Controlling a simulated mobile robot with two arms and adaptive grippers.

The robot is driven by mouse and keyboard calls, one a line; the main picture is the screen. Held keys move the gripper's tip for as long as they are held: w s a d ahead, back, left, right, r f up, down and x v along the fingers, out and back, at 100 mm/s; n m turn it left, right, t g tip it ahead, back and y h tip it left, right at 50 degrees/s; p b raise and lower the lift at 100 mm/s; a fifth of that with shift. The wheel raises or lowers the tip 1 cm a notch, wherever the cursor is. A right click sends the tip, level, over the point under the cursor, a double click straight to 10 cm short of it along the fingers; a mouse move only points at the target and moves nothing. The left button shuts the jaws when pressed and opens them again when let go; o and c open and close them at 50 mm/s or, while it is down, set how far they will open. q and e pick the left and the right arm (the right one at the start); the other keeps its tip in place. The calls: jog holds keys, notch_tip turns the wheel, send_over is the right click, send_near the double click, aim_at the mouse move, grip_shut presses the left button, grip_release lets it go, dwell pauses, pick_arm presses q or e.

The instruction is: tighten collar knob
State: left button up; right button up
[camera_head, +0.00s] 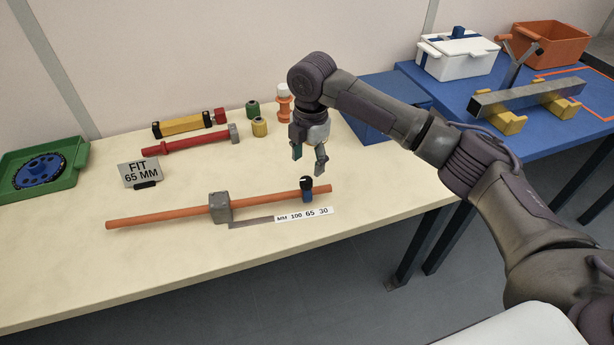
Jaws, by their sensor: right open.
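An orange rod (160,218) lies across the cream table, passing through a grey block (220,207). Near the rod's right end sits a blue collar (307,196) with a black knob (306,182) on top. A strip scale (304,214) marked "MM 100 65 30" lies in front of the rod. A sign (140,172) reading "FIT 65 MM" stands at the left. My right gripper (308,167) hangs just above and behind the knob, pointing down, its fingers apart and empty. It looks clear of the knob. My left gripper is not in view.
Red (190,142) and yellow (183,124) tools lie at the back. A green tray (75,152) with a blue disc is far left. A blue table (450,90) stands right. The front table area is clear.

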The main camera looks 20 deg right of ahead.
aim_at(307, 180)
notch_tip(307, 180, down, 6)
jog(key=shift+w+a+f, duration=0.15)
dwell(0.3)
